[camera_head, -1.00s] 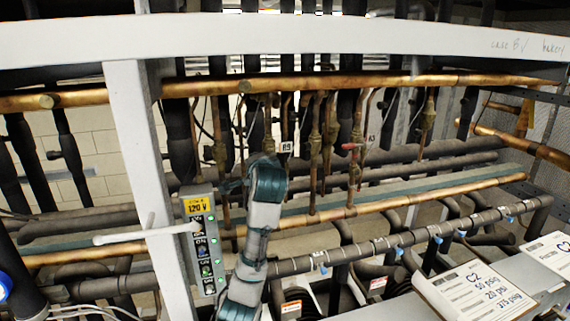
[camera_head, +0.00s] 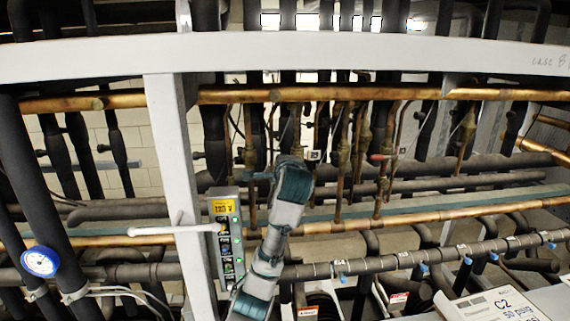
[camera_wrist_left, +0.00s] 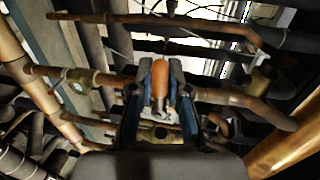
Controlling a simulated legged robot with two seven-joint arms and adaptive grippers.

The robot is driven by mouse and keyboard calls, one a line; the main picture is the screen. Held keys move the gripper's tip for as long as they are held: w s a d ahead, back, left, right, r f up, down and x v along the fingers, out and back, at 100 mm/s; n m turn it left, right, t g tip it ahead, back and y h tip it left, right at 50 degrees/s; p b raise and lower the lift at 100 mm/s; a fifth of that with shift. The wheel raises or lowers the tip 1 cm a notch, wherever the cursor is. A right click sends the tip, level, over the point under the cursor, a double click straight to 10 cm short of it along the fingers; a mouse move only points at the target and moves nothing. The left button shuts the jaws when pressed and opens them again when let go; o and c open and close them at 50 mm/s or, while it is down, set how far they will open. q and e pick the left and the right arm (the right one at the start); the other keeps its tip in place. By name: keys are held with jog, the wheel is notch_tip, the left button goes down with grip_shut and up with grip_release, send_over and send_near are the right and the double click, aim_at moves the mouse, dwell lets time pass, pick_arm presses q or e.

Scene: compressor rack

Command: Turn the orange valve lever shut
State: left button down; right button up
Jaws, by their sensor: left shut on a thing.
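The orange valve lever (camera_wrist_left: 160,77) shows in the left wrist view as a short orange handle between my two fingers. My left gripper (camera_wrist_left: 161,66) is shut on it, with one dark blue-grey finger on each side. A brass valve body and copper pipe (camera_wrist_left: 85,78) run across behind the fingers. In the head view my left arm rises from the bottom centre, and its gripper (camera_head: 256,175) reaches in among the vertical copper pipes. The lever cannot be made out there. My right gripper is in neither view.
A white upright post (camera_head: 172,130) and a control box with a yellow display (camera_head: 226,235) stand left of my arm. A red-handled valve (camera_head: 378,157) is to the right. Pipes crowd the space around the gripper.

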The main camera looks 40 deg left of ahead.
pick_arm(q)
jog(key=c, duration=1.2)
grip_release()
jog(key=shift+a, duration=0.15)
jog(key=shift+o, duration=0.4)
jog(key=shift+w+a+f, duration=0.2)
jog(key=shift+w+a, duration=0.1)
jog(key=shift+w, duration=0.05)
jog(key=v, duration=1.1)
jog(key=shift+s+d, duration=0.2)
jog(key=shift+d, duration=0.05)
jog(key=shift+a, duration=0.2)
jog(key=shift+d, duration=0.2)
